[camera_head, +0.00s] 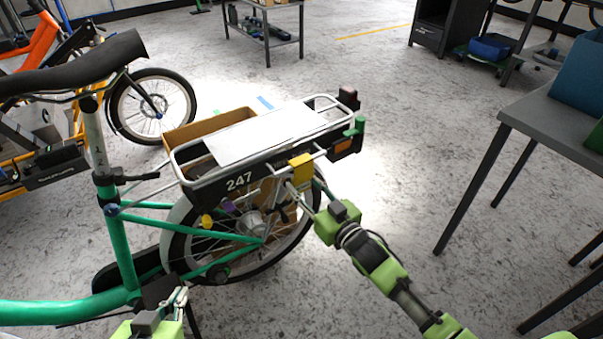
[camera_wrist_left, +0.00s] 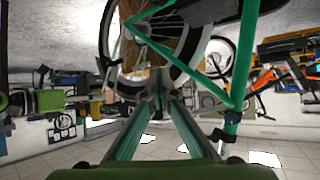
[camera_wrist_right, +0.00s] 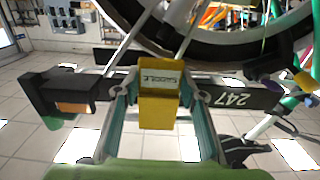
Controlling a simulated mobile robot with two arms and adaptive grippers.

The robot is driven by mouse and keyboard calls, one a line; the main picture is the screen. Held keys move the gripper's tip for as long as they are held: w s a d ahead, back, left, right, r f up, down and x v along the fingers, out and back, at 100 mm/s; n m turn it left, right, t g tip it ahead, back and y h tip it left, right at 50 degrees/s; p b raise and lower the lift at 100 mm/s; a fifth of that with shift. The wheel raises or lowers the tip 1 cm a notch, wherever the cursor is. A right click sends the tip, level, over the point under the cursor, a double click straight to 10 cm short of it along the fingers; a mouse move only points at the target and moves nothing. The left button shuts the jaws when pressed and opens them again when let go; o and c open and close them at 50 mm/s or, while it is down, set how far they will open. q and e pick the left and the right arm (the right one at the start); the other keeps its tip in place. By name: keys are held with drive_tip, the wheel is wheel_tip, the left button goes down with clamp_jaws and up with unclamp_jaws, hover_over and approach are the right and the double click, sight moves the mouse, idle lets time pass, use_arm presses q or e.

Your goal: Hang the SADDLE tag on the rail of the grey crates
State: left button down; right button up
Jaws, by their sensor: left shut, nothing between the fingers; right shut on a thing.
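The yellow tag (camera_head: 301,167) is at the side rail of the bike's rear rack, right of the number 247. In the right wrist view the tag (camera_wrist_right: 158,104) shows a pale label with dark lettering that seems to end in "LE". My right gripper (camera_head: 298,190) is shut on the tag, its fingers on either side. I cannot tell whether the tag still hangs on the rack. My left gripper (camera_head: 180,298) is shut and empty, low beside the green bike frame; it also shows in the left wrist view (camera_wrist_left: 157,88). I cannot make out any grey crates or their rail.
The green cargo bike (camera_head: 122,250) with its rear rack (camera_head: 325,103) fills the middle left. A purple piece (camera_head: 228,206) and a yellow one (camera_head: 207,221) sit below the rack. A grey table (camera_head: 545,112) with a blue bin (camera_head: 582,75) stands right. Open floor lies between.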

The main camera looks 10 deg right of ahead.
sight(301, 176)
drive_tip(key=shift+r+p, duration=0.35)
drive_tip(key=shift+r, duration=0.3)
drive_tip(key=shift+r+p, duration=0.35)
drive_tip(key=shift+p, duration=0.3)
use_arm(q)
drive_tip(key=s+a+f+g+y, duration=0.1)
drive_tip(key=s+a+f+g, duration=0.1)
drive_tip(key=s, duration=0.4)
drive_tip(key=s+a+f+g, duration=0.2)
drive_tip(key=s+f+g, duration=0.3)
drive_tip(key=s, duration=0.2)
drive_tip(key=shift+a+y+p, duration=0.15)
drive_tip(key=shift+y+p, duration=0.15)
drive_tip(key=shift+y, duration=0.1)
use_arm(e)
drive_tip(key=shift+r, duration=0.3)
idle(1.9)
use_arm(q)
drive_tip(key=shift+s, duration=0.15)
